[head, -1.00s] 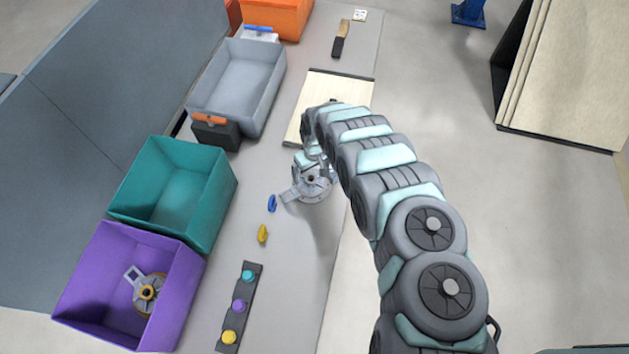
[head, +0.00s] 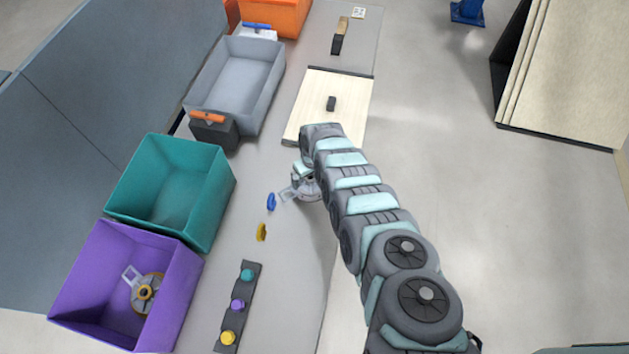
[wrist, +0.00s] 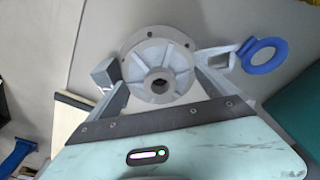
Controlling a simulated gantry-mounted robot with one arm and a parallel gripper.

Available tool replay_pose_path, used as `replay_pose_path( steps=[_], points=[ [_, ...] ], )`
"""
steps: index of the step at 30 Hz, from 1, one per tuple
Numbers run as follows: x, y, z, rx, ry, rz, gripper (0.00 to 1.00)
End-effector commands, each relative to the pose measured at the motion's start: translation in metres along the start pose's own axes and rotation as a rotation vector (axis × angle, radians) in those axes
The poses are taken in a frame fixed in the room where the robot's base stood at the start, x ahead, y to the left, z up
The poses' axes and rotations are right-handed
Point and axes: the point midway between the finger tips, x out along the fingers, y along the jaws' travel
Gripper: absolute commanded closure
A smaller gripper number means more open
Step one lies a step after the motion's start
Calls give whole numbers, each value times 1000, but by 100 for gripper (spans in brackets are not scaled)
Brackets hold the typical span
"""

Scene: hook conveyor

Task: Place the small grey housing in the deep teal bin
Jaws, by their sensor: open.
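The small grey housing (wrist: 157,70), a round flanged part with a central hole and a side tab, stands between my gripper's fingers in the wrist view. My gripper (wrist: 155,78) is open, with one finger on each side of the housing; I cannot tell if they touch it. In the head view the housing (head: 304,187) is partly hidden under my arm, on the grey surface. The deep teal bin (head: 222,200) is to its left and looks empty inside.
A purple bin (head: 185,305) holds an orange-centred part (head: 146,292). A grey bin (head: 268,88) stands further back. A blue ring (head: 271,202) and a yellow one (head: 261,232) lie near the housing. A button strip (head: 232,318) is in front. A pale board (head: 350,90) carries a dark block (head: 331,103).

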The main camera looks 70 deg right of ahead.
Motion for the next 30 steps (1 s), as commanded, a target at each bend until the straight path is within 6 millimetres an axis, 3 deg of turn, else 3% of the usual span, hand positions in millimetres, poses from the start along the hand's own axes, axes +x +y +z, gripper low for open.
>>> replay_pose_path(
  steps=[11, 30],
  points=[
    [4, 0, -1, -1, 1, 1, 5],
    [4, 0, 0, 0, 0, 0, 57]
  ],
)
